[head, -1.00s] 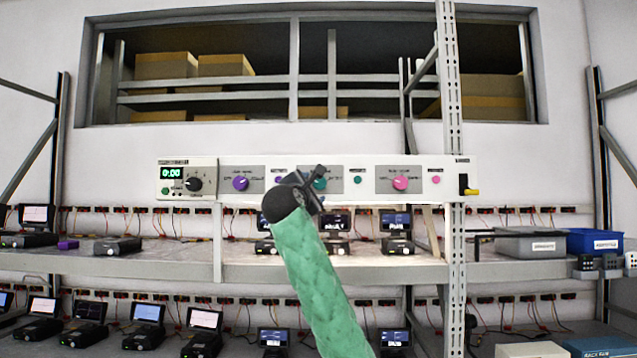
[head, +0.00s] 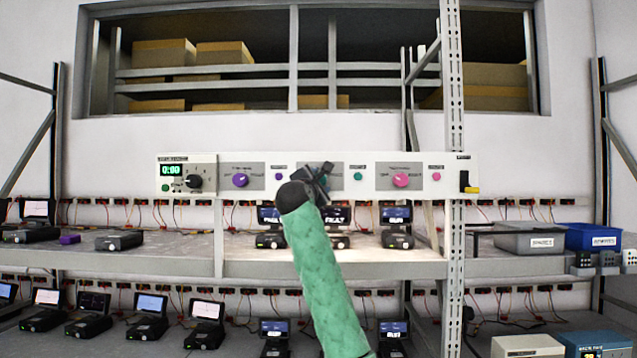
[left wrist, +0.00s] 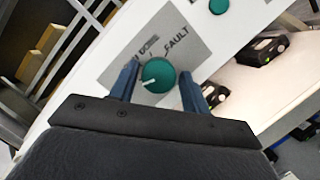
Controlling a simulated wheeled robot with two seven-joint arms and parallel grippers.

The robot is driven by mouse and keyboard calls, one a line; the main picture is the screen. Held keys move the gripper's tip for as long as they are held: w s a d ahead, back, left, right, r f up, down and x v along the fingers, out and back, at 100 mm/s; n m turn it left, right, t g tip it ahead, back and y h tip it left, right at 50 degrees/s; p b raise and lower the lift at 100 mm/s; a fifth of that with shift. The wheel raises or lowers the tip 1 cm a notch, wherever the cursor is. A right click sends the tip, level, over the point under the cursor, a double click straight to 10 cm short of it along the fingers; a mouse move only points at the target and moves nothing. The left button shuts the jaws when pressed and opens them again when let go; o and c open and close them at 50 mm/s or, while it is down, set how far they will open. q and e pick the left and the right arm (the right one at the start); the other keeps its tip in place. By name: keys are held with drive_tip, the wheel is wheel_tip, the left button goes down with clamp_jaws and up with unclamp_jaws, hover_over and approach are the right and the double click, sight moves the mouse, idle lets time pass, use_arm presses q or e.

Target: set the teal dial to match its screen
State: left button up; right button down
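The teal dial (left wrist: 158,76) shows in the left wrist view on a grey plate (left wrist: 125,80) with the word FAULT printed beside it. Its white pointer mark points toward the lower left of that view. My left gripper (left wrist: 158,88) is open, with one finger on each side of the dial; I cannot tell whether they touch it. In the head view my left gripper (head: 318,178) covers most of the dial. Small lit screens stand below the panel, one (head: 336,215) reading FAULT. My right gripper is not in view.
The white panel (head: 450,174) also carries a purple dial (head: 240,180), a pink dial (head: 401,179), small buttons, a black knob (head: 194,181) and a green 0:00 display (head: 171,170). A perforated post (head: 452,100) stands to the right. Grey and blue bins (head: 592,237) sit farther right.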

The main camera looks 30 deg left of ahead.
use_arm(q)
drive_tip(key=c, duration=0.6)
drive_tip(key=shift+c, duration=0.2)
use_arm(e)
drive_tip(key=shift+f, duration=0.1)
use_arm(q)
drive_tip(key=shift+r+m+g+h+b, duration=0.1)
drive_tip(key=shift+m+g+h+b, duration=0.35)
drive_tip(key=shift+m+b, duration=1.2)
drive_tip(key=shift+f+m+g+h+b, duration=0.15)
drive_tip(key=shift+m+g+b, duration=0.55)
drive_tip(key=shift+m, duration=1.85)
drive_tip(key=shift+r+m+g+h+b, duration=0.15)
drive_tip(key=shift+m+g+h+b, duration=0.35)
drive_tip(key=shift+m+b, duration=1.15)
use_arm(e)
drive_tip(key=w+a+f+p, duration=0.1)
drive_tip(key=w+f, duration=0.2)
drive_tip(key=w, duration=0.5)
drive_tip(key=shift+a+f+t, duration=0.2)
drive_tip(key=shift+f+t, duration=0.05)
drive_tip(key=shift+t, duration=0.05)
use_arm(q)
drive_tip(key=shift+m, duration=0.55)
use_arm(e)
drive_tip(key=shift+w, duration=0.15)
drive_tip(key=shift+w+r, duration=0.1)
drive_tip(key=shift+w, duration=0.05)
